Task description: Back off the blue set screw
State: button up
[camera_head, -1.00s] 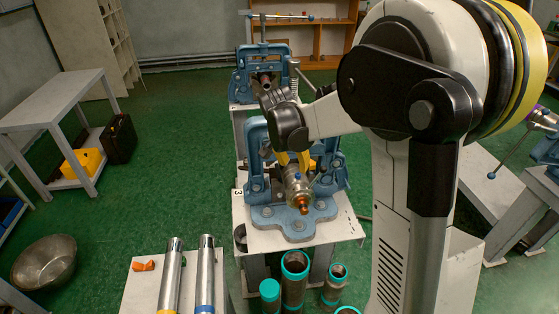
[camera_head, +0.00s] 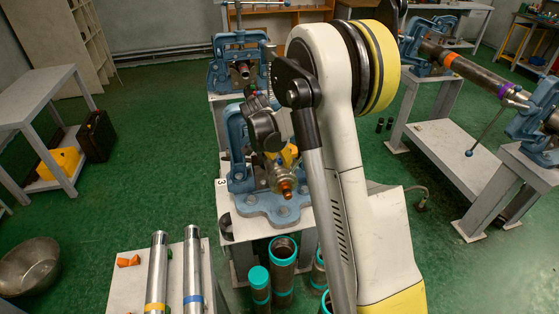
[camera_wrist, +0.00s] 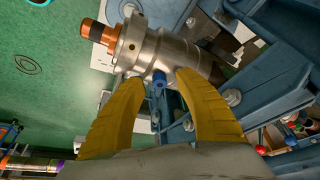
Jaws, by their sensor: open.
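The blue set screw (camera_wrist: 159,79) sticks out of the side of a steel fitting (camera_wrist: 160,52) with an orange end (camera_wrist: 97,32) in the wrist view. My gripper (camera_wrist: 158,78) is open, with its yellow fingers on either side of the screw and a gap visible around it. Whether a fingertip touches the fitting cannot be told. In the head view, the fitting (camera_head: 281,176) lies at a blue vise (camera_head: 238,180), its orange end toward the camera. My gripper (camera_head: 290,152) is above and behind it, largely covered by my arm. I cannot make out the screw there.
A second blue vise (camera_head: 223,75) stands behind. Upright pipes with teal ends (camera_head: 283,250) stand in front, beside a bench with two steel tubes (camera_head: 158,270). A long pipe (camera_head: 470,72) spans vises at right.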

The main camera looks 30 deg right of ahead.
grip_shut()
dwell(0.3)
jog(key=n, duration=0.2)
jog(key=n+t+y+b, duration=0.1)
jog(key=n, duration=0.1)
jog(key=shift+s+n+t, duration=0.1)
jog(key=shift+n+t, duration=0.2)
jog(key=shift+n, duration=0.1)
jog(key=shift+d+n+t+y, duration=0.15)
jog(key=shift+n+y, duration=0.25)
jog(key=shift+n, duration=0.7)
jog(key=shift+a+n+t+y, duration=0.1)
jog(key=shift+n+t+y, duration=0.25)
jog(key=shift+n, duration=0.75)
jog(key=shift+b, duration=0.3)
